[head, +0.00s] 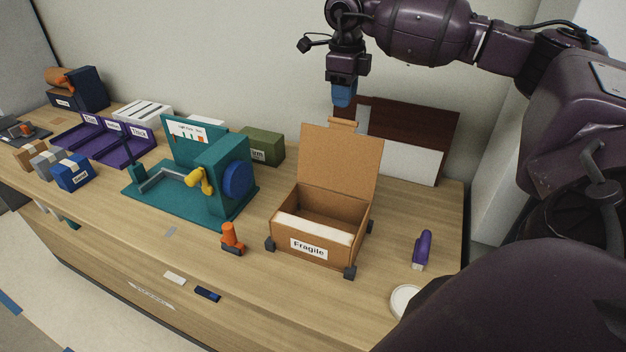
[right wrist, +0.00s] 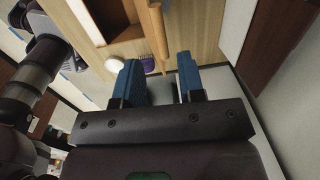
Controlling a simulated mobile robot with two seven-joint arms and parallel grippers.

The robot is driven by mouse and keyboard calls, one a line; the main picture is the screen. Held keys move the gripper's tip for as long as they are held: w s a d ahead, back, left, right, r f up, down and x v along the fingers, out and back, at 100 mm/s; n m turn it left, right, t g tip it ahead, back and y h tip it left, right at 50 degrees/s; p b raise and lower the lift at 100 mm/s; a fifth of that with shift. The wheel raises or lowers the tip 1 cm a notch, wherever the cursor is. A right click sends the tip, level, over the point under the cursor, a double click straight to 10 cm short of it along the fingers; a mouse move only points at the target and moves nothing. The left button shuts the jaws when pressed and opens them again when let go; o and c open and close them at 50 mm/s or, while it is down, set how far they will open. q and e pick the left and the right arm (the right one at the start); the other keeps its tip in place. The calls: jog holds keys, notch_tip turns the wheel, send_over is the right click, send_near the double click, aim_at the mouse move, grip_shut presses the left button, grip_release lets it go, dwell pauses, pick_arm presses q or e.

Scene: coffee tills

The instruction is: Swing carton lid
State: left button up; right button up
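A brown cardboard carton (head: 318,253) labelled "Fragile" stands on the wooden counter, held at its corners by dark blocks. Its lid (head: 340,162) stands open, roughly upright at the back edge, with a small tab on top. The lid (right wrist: 155,28) shows edge-on there, beyond the fingertips. My left gripper is in neither view.
A dark red and white panel (head: 412,142) stands behind the carton. A purple tool (head: 422,250) and a white round dish (head: 404,300) lie to its right. An orange tool (head: 231,239) and a teal machine (head: 222,172) stand to its left.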

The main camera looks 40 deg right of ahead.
aim_at(343, 120)
jog(key=f+b, duration=0.1)
jog(key=f, duration=0.2)
jog(key=f+b, duration=0.2)
jog(key=f, duration=0.1)
jog(key=shift+w+d+f, duration=0.15)
jog(key=shift+d+f, duration=0.05)
jog(key=shift+f, duration=0.2)
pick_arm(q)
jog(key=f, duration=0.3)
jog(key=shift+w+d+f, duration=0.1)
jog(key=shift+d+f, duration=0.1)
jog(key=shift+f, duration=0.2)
pick_arm(e)
jog(key=shift+r, duration=0.2)
grip_shut()
jog(key=shift+s+a+r+p, duration=0.15)
jog(key=shift+s+a+p, duration=0.15)
jog(key=shift+a, duration=0.15)
jog(key=shift+s+a+r+p, duration=0.15)
jog(key=shift+a+p, duration=0.1)
jog(key=shift+a, duration=0.2)
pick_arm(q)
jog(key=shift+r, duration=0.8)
pick_arm(e)
jog(key=shift+s+a, duration=0.25)
jog(key=shift+a, duration=0.3)
jog(key=shift+s+a, duration=0.25)
jog(key=shift+a, duration=0.25)
